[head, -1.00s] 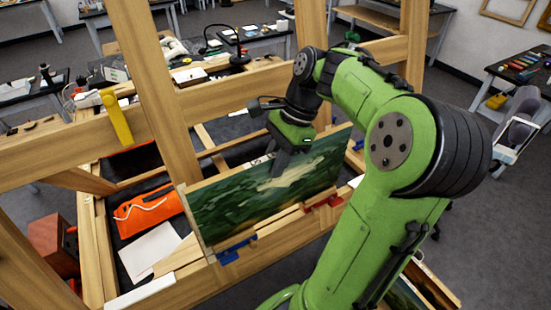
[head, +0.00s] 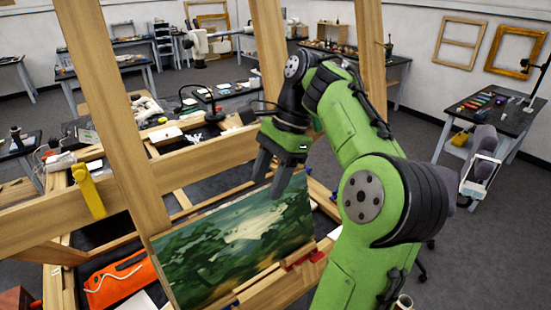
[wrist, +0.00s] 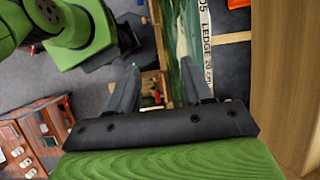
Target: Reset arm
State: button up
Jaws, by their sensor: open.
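My green arm reaches over a wooden easel. My gripper (head: 272,172) hangs in front of the upper part of a green landscape painting (head: 200,262), which stands on the easel's ledge. In the wrist view my gripper (wrist: 158,84) has its two dark fingers spread apart with nothing between them. The painting (wrist: 181,28) shows there beyond the fingertips as a narrow strip. I cannot tell the exact gap between the fingers and the painting.
Wooden easel posts (head: 112,110) and a crossbar (head: 205,152) stand close around my arm. A yellow clamp (head: 89,190) is on the crossbar. An orange pouch (head: 118,281) lies at lower left. A dark table (head: 495,112) stands at right, with grey floor between.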

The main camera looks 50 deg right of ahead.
jog(key=shift+v, duration=2.25)
jog(key=w+a+f+n+g+h+b, duration=0.1)
jog(key=w+a+f+n+h+b, duration=0.2)
jog(key=a+f+n, duration=0.5)
jog(key=w+a+f+n+h+b, duration=0.2)
jog(key=a+f, duration=0.1)
jog(key=a, duration=0.8)
jog(key=s+a+f+n+t+b, duration=0.4)
jog(key=s+a+f+n+t, duration=0.1)
jog(key=s+f+n, duration=0.5)
jog(key=shift+s+a+f+n+y, duration=0.2)
jog(key=shift+a+f+n+y, duration=0.2)
jog(key=shift+f+n, duration=0.3)
